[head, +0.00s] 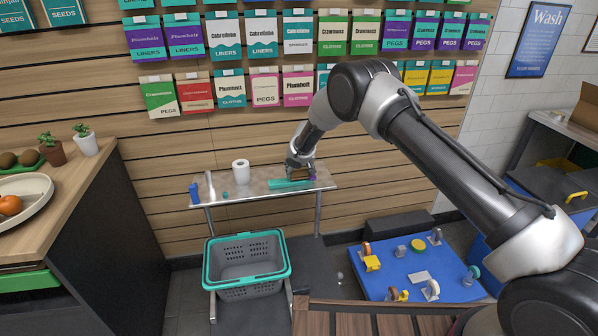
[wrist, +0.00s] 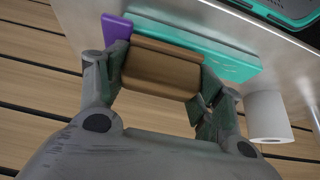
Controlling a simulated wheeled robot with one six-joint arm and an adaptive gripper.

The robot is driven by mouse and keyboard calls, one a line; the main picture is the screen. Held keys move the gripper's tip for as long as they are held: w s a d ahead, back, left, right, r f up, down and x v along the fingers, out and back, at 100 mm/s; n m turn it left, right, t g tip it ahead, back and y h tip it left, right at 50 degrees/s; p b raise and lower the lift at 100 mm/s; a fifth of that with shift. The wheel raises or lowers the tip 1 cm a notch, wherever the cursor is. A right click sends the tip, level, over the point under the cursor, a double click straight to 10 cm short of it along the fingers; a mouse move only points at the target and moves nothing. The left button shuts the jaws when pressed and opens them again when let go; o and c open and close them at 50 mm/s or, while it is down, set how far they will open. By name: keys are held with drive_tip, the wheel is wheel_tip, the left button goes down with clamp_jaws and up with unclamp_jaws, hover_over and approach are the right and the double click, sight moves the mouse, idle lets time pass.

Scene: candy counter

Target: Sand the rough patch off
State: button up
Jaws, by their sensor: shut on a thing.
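My gripper (head: 301,166) is over the right part of a narrow metal shelf. In the wrist view my gripper (wrist: 163,82) is shut on a brown block (wrist: 160,68), with a finger at each end of it. A long teal piece (head: 288,184) lies on the shelf just below the block; it also shows in the wrist view (wrist: 215,52). The block overlaps the teal piece in that view; I cannot tell whether they touch. A purple piece (wrist: 115,28) sits by one end of the teal piece. I cannot make out a rough patch; the block may hide it.
A white paper roll (head: 240,171), a small teal item (head: 225,195) and a blue item (head: 194,192) stand on the shelf (head: 258,190) to the left. A teal-rimmed basket (head: 247,270) is below. A slatted wall with hanging packets rises behind. A blue platform (head: 385,262) holds several small items.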

drive_tip(key=shift+w+a+r, duration=0.1)
drive_tip(key=shift+r, duration=0.05)
drive_tip(key=shift+s+a, duration=0.2)
drive_tip(key=shift+s, duration=0.65)
drive_tip(key=shift+s+d+f, duration=0.1)
drive_tip(key=shift+s+f, duration=0.15)
drive_tip(key=shift+s, duration=0.35)
drive_tip(key=shift+w+f, duration=0.1)
drive_tip(key=shift+w, duration=0.55)
drive_tip(key=shift+w+d+r, duration=0.1)
drive_tip(key=shift+w+r, duration=0.1)
drive_tip(key=shift+w, duration=0.6)
